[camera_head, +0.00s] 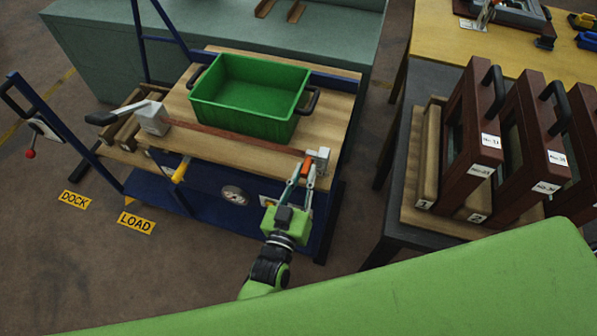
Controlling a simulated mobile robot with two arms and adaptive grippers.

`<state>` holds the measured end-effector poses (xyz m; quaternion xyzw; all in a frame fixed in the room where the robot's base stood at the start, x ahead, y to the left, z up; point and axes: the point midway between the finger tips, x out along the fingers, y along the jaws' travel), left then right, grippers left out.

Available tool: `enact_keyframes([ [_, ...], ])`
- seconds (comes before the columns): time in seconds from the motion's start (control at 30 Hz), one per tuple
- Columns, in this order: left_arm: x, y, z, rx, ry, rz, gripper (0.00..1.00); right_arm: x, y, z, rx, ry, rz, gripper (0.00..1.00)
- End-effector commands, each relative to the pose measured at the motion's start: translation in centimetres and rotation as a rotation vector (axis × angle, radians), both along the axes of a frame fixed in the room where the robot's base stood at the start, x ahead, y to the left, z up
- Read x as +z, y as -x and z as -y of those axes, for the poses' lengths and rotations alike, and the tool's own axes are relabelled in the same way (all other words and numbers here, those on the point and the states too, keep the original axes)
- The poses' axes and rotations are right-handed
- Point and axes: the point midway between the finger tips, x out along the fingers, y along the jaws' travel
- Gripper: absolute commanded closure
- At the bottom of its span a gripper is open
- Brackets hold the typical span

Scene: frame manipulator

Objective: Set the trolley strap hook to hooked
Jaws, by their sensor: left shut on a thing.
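The trolley (335,103) has a wooden top and a blue frame. A dark red strap (230,138) runs across its top, in front of a green crate (245,120). The strap starts at a grey ratchet block (153,118) with a black-handled lever on the left. Its right end reaches an orange hook piece (307,167) beside a grey bracket (321,158) at the front right corner. My left gripper (302,174) is shut on the orange hook piece from the front. I cannot tell whether the hook is caught on the bracket. My right gripper is out of view.
A dark table (400,240) with numbered brown frames (475,135) on a wooden rack stands to the right. A teal bench (110,65) is behind the trolley. A lever with a red knob (30,154) is at the left. Floor labels read DOCK and LOAD.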

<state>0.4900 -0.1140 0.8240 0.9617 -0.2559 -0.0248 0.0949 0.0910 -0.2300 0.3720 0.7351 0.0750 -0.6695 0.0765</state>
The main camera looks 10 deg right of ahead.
Motion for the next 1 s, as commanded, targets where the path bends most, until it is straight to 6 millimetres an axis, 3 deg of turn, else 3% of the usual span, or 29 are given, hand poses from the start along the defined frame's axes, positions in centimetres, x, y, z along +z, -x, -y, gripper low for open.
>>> enact_keyframes([
  [0.27,-0.1,0.3,0.4,-0.008,0.000,-0.003,1.00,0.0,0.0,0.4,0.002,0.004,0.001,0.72],
  [0.3,-0.1,0.3,0.4,-0.008,0.001,-0.004,0.73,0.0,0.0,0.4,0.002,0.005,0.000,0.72],
  [0.33,-0.1,0.3,0.4,-0.009,0.001,-0.004,0.67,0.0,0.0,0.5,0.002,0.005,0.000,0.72],
  [0.73,-0.1,0.6,0.0,-0.005,-0.001,-0.003,0.67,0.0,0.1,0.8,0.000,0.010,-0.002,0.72],
  [1.0,-0.2,4.8,-2.3,-0.006,-0.001,-0.006,0.67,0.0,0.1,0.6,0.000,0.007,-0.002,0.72],
])
